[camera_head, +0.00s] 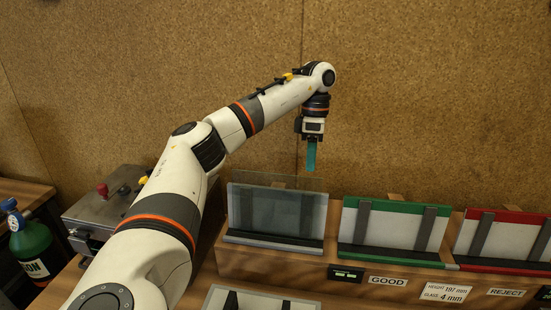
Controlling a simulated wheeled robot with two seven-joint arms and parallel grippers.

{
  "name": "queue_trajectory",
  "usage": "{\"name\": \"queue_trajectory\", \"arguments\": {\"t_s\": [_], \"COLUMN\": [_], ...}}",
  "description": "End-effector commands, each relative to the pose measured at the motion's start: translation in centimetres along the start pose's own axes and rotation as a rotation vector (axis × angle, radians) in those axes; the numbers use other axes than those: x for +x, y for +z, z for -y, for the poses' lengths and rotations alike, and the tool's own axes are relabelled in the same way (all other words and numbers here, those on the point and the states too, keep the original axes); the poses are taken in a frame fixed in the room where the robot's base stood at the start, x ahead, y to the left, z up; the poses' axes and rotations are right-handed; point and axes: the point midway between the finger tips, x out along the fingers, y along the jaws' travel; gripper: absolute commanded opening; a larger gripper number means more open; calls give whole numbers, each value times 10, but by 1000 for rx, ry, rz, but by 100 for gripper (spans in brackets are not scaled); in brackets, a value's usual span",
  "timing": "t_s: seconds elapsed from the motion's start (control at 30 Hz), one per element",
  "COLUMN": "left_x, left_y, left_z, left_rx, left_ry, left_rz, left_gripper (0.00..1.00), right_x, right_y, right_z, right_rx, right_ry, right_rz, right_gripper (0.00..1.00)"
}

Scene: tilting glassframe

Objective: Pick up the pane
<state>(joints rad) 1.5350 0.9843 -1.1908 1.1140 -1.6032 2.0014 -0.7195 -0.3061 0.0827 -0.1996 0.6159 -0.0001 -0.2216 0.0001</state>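The pane (265,205) is a clear, faintly grey sheet of glass. It leans in the grey-edged tilted rack (270,240) at the left end of the wooden stand, and the dark uprights show through it. My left gripper (311,168) hangs pointing down above the pane's upper right part, with teal fingers. The fingers overlap edge-on, so I cannot tell whether they are open or shut. I cannot tell whether their tips touch the pane. My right gripper is not in view.
A green-edged rack (393,228) stands above the GOOD label (388,281), with a red-edged rack (500,238) by the REJECT label (507,292). Another pale rack (262,303) is at the bottom. A metal box (108,205) and green cylinder (32,250) stand left. A brown wall closes the back.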

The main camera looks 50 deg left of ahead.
Motion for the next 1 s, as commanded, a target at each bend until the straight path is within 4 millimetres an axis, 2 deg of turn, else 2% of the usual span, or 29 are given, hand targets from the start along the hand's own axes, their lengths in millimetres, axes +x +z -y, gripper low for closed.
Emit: {"name": "queue_trajectory", "arguments": {"t_s": [0.1, 0.23, 0.33, 0.47, 0.6, 0.87, 1.0], "left_x": [14, 22, 31, 50, 68, 74, 73], "left_y": [1, 0, 0, 0, 0, -1, -1], "left_z": [0, 0, 1, 4, 5, 5, 5], "left_rx": [-1, 0, -1, 0, -1, 0, 0], "left_ry": [1, 1, 3, 3, 1, -1, -1], "left_rz": [3, 1, 3, 3, 1, 0, -1], "left_gripper": [29, 29, 29, 29, 29, 29, 9], "right_x": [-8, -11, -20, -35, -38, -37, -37], "right_y": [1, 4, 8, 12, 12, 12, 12], "right_z": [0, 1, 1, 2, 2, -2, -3], "right_rx": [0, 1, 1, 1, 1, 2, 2], "right_ry": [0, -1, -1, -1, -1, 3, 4], "right_rz": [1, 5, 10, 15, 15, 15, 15], "right_gripper": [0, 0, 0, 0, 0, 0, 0]}}
